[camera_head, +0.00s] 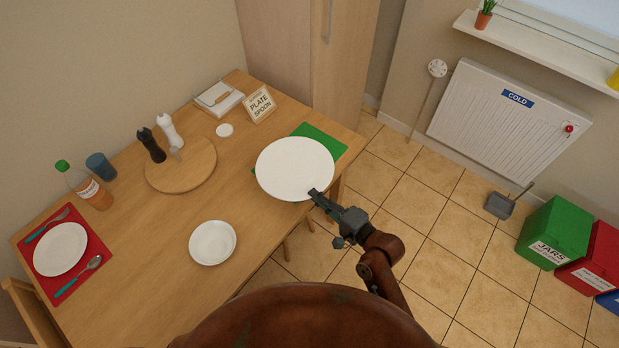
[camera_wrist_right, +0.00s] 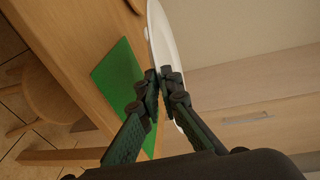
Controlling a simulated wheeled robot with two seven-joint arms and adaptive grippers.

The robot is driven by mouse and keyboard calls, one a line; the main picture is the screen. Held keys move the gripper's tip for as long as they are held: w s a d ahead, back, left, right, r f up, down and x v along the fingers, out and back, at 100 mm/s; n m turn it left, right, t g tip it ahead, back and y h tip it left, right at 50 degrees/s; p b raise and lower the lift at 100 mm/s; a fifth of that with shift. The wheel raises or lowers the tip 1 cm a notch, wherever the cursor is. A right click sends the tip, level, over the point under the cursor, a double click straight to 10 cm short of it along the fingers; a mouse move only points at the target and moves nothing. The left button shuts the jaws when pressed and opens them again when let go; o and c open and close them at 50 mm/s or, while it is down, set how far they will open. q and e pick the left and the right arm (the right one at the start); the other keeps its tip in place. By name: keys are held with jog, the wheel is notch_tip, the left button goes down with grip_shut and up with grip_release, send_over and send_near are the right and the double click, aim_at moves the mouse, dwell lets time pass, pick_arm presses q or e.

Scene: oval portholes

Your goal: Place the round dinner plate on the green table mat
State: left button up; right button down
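The round white dinner plate (camera_head: 295,167) is in the head view, over the green table mat (camera_head: 325,141) at the right end of the wooden table. It covers most of the mat. My right gripper (camera_head: 315,196) is shut on the plate's near rim. In the right wrist view the fingertips (camera_wrist_right: 163,76) pinch the rim of the plate (camera_wrist_right: 160,35), seen edge-on. The green mat (camera_wrist_right: 120,80) lies bare on the table there, and the plate appears raised above it. My left gripper is not in view.
A red mat (camera_head: 92,239) with a smaller plate lies left.

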aim_at(315, 184)
jog(key=w+f, duration=0.1)
jog(key=w, duration=0.1)
jog(key=w+f+b, duration=0.1)
jog(key=w, duration=0.1)
jog(key=w+f, duration=0.1)
jog(key=w, duration=0.1)
jog(key=shift+w+a+b, duration=0.25)
jog(key=shift+a+b, duration=0.15)
jog(key=w+f+b, duration=0.2)
jog(key=w+f, duration=0.2)
jog(key=f, duration=0.1)
jog(key=shift+w, duration=0.25)
jog(key=shift+w+f+b, duration=0.3)
jog(key=shift+w+b, duration=0.05)
notch_tip(315, 184, down, 4)
jog(key=shift+w+r+b, duration=0.15)
jog(key=shift+r+b, duration=0.1)
jog(key=shift+b, duration=0.5)
jog(key=shift+r, duration=0.1)
jog(key=c, duration=2.6)
grip_release()
jog(key=shift+f, duration=0.3)
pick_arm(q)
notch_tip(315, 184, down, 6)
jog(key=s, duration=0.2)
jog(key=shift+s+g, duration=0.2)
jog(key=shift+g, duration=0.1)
pick_arm(e)
jog(key=shift+o, duration=0.9)
